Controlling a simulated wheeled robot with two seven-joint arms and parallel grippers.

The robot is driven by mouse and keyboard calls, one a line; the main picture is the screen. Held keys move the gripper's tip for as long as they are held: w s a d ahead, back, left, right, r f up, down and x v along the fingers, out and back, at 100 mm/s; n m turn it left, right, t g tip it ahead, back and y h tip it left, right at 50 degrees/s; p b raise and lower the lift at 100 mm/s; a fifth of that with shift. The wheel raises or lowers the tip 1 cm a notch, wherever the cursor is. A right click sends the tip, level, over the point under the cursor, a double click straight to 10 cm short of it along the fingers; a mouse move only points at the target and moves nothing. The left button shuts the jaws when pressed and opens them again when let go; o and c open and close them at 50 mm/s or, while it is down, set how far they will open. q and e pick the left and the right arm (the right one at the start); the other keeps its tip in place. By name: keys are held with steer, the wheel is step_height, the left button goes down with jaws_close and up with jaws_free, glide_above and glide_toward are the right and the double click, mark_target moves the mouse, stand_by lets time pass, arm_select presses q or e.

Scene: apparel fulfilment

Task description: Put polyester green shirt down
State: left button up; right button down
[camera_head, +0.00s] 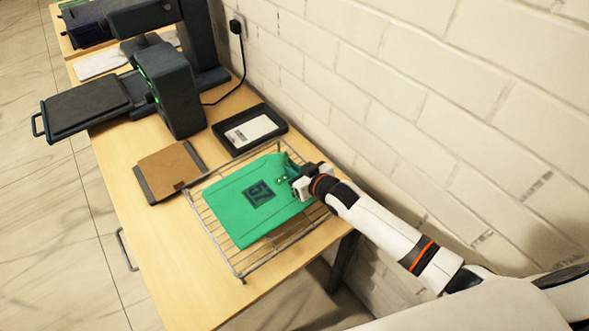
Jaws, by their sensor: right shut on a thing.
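The green shirt (237,205) lies folded and flat over the wire rack (240,277), with a dark print near its middle. My right gripper (291,180) is shut on the shirt's right edge, close to the wall side. The fingertips are small in the picture and partly hidden by the cloth. The shirt covers most of the rack; bare wires show at its left, front and right. I cannot tell whether the gripped edge is lifted off the wires. My left gripper is out of view.
The rack stands at the near end of a wooden table (165,245). A black tray (226,149) with a white card and a brown board (170,168) lie behind it. A dark press machine (175,90) stands farther back. A brick wall (400,90) borders the right side.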

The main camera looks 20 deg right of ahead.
steer(key=c, duration=1.4)
jaws_free()
steer(key=shift+c, duration=0.2)
steer(key=b+v, duration=0.1)
steer(key=v, duration=1.1)
